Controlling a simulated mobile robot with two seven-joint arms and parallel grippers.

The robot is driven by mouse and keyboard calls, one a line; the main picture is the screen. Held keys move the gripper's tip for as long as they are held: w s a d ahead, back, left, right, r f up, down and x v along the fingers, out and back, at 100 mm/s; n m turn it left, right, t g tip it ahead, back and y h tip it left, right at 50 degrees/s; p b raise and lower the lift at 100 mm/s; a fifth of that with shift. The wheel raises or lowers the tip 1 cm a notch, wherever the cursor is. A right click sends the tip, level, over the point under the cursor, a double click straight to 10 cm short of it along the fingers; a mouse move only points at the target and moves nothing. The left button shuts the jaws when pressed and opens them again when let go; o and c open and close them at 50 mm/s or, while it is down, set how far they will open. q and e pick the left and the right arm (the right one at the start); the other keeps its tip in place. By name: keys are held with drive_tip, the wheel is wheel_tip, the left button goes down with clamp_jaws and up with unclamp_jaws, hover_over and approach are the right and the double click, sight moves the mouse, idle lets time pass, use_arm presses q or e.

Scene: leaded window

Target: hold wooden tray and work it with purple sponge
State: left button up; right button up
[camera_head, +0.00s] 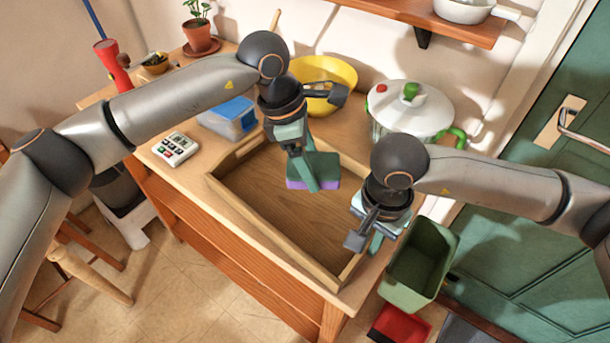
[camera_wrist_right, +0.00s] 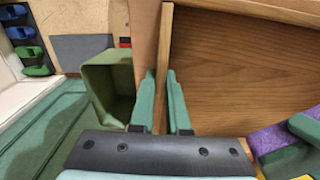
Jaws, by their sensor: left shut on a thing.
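The wooden tray (camera_head: 262,225) lies on the wooden table and its bare floor also fills much of the right wrist view (camera_wrist_right: 240,70). My left gripper (camera_head: 313,172) is shut on the purple sponge (camera_head: 300,185), holding it over the far middle part of the tray; whether the sponge touches the tray floor is hard to tell. The sponge shows at the right edge of the right wrist view (camera_wrist_right: 268,139). My right gripper (camera_wrist_right: 163,95) has its fingers on both sides of the tray's right wall, close against it. In the head view my right wrist hides part of that wall.
Behind the tray stand a blue-lidded box (camera_head: 230,115), a yellow bowl (camera_head: 325,78) and a white lidded pot (camera_head: 415,110). A card terminal (camera_head: 175,149) lies left of the tray. A green bin (camera_head: 420,262) stands on the floor beyond the table's right edge.

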drive_tip(key=o, duration=0.5)
drive_tip(key=shift+r, duration=0.1)
wheel_tip(320, 180, up, 12)
drive_tip(key=shift+f, duration=0.1)
idle(0.4)
